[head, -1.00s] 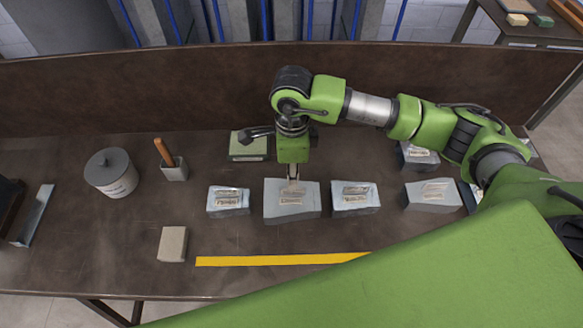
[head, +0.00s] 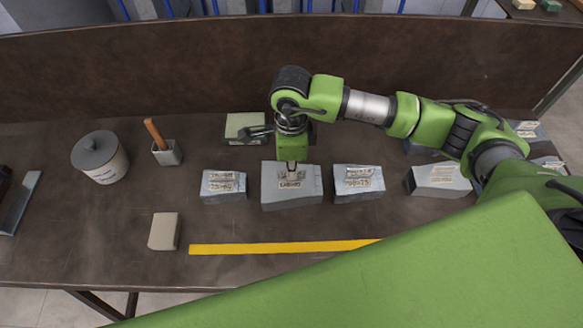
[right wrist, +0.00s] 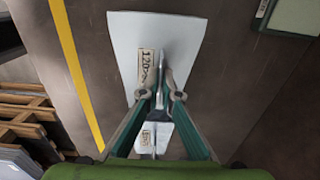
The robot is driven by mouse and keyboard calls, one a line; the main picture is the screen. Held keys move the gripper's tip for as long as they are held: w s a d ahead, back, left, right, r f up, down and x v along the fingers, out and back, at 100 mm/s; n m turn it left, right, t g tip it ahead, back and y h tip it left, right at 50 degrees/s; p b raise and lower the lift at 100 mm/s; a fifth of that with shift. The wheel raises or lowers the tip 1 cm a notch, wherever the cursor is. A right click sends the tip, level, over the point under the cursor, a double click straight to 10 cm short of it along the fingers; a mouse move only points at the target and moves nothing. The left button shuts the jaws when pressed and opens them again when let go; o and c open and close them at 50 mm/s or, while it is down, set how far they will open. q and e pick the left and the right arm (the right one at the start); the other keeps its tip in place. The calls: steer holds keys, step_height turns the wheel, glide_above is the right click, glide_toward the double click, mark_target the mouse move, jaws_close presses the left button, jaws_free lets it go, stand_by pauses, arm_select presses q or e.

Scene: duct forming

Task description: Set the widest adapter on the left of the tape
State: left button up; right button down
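The widest adapter I make out (head: 275,197) is a grey block with a label, in the middle of a row on the brown table. My right gripper (head: 291,167) points down at its top. In the right wrist view the adapter (right wrist: 190,35) has a label starting "120", and the fingertips (right wrist: 161,97) are on either side of a narrow grey raised part; contact is unclear. The adapter rests behind the yellow tape (head: 285,247), apart from it. My left gripper is not in view.
Adapters stand left (head: 223,187) and right (head: 358,184) of it, another farther right (head: 440,181). A beige block (head: 164,232) lies just left of the tape. A lidded pot (head: 100,160) and a cup with a wooden handle (head: 167,154) stand at the back left.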

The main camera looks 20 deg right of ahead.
steer(key=shift+r, duration=0.1)
step_height(320, 180, up, 8)
steer(key=p, duration=0.4)
steer(key=shift+r+p, duration=0.2)
steer(key=shift+p, duration=0.1)
steer(key=shift+r, duration=0.25)
